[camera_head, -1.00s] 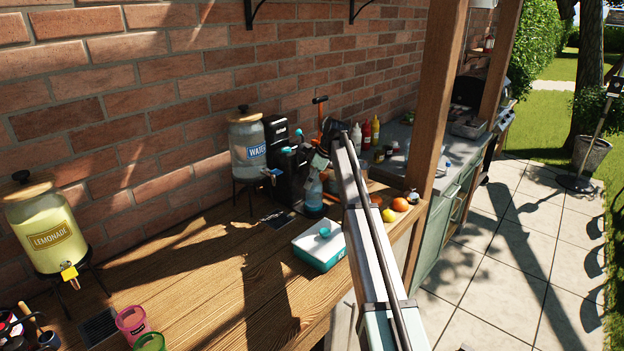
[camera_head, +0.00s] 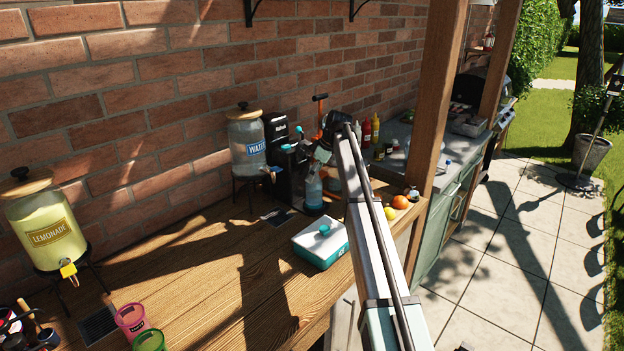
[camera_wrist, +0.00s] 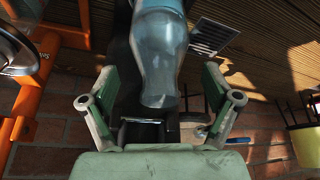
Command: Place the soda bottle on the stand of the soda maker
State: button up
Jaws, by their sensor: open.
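The soda bottle (camera_head: 314,190) is clear blue and upright in the head view, close against the front of the black soda maker (camera_head: 277,132). I cannot tell whether its base is fully on the stand. In the wrist view, the bottle (camera_wrist: 161,40) extends from the top edge to the middle. My gripper (camera_head: 321,156) is at the bottle's upper part, beside the soda maker. In the wrist view, my gripper (camera_wrist: 160,84) has its fingers spread on both sides of the bottle, with gaps visible. The bottle's base is out of that view.
A water dispenser (camera_head: 247,143) stands left of the soda maker. A teal and white box (camera_head: 321,246) lies in front. An orange fruit (camera_head: 400,202) and a wooden post (camera_head: 440,110) are to the right. An orange-framed device (camera_wrist: 45,75) is close by on the wrist view's left.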

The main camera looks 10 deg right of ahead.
jog(key=b+v, duration=0.2)
jog(key=v, duration=0.8)
